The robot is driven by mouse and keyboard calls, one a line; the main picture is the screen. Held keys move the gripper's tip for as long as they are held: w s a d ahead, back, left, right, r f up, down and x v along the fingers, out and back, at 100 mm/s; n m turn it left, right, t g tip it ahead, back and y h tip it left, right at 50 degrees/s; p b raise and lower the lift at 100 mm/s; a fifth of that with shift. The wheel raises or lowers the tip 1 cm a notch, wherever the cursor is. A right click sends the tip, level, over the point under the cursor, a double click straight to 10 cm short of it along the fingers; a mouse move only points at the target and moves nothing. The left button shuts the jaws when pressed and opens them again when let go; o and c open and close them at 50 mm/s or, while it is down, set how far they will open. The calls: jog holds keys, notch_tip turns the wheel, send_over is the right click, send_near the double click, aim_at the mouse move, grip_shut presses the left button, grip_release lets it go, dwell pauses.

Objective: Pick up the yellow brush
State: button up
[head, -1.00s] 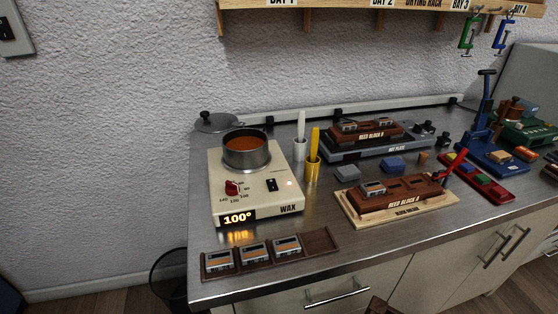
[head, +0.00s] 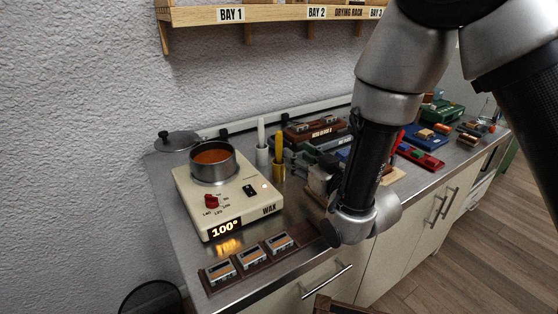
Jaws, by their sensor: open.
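The yellow brush (head: 279,147) stands upright in a brass-coloured cup (head: 278,170) behind and right of the wax heater. A white brush (head: 261,131) stands in a pale cup just to its left. My gripper (head: 312,178) is to the right of the yellow brush, apart from it, at the end of my arm. It is open and appears empty; its fingertips are small and partly blurred into the clutter behind.
The wax heater (head: 227,197) with its pot of wax (head: 213,163) stands left. A dark tray (head: 210,284) holding several small blocks lies along the front edge. A reed block (head: 309,131) sits behind my gripper. Labelled shelf (head: 270,14) hangs above.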

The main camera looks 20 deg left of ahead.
aim_at(280, 149)
jog(key=shift+y, duration=0.4)
jog(key=x, duration=0.5)
jog(key=s+a+x, duration=0.1)
jog(key=x, duration=0.1)
jog(key=shift+w+a+f, duration=0.15)
jog(key=shift+a+f, duration=0.05)
jog(key=shift+a, duration=0.1)
jog(key=c, duration=0.9)
